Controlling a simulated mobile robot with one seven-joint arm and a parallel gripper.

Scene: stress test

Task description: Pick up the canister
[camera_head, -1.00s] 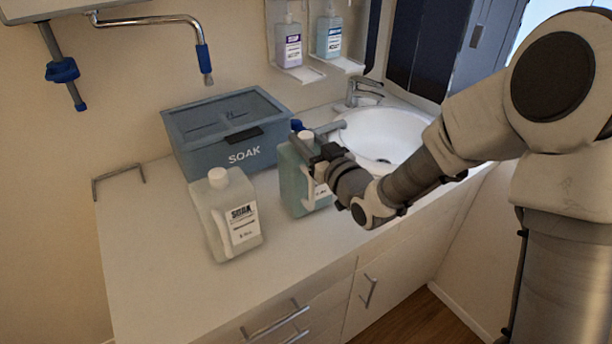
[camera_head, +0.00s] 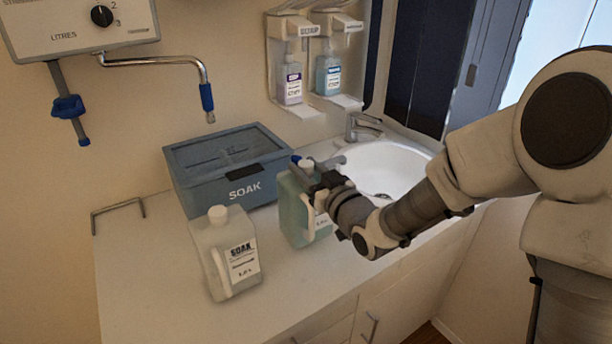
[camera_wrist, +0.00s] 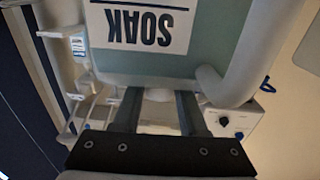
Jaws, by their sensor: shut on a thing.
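A pale green canister (camera_head: 294,212) with a white label stands upright at or just above the counter, in front of the blue-grey box; I cannot tell if its base touches. My gripper (camera_head: 306,172) is at its top and shut on it at the neck. In the wrist view the canister (camera_wrist: 185,62) shows its SOAK label upside down, and the two fingers of my gripper (camera_wrist: 158,108) lie either side of the white cap. A second, whitish canister (camera_head: 215,262) labelled SOAK stands to the left, apart from my gripper.
The blue-grey SOAK box (camera_head: 205,190) is close behind the green canister. A white sink (camera_head: 400,165) with a tap (camera_head: 362,126) lies to the right. Wall dispensers (camera_head: 328,78) hang above. The counter (camera_head: 150,290) has free room at front left.

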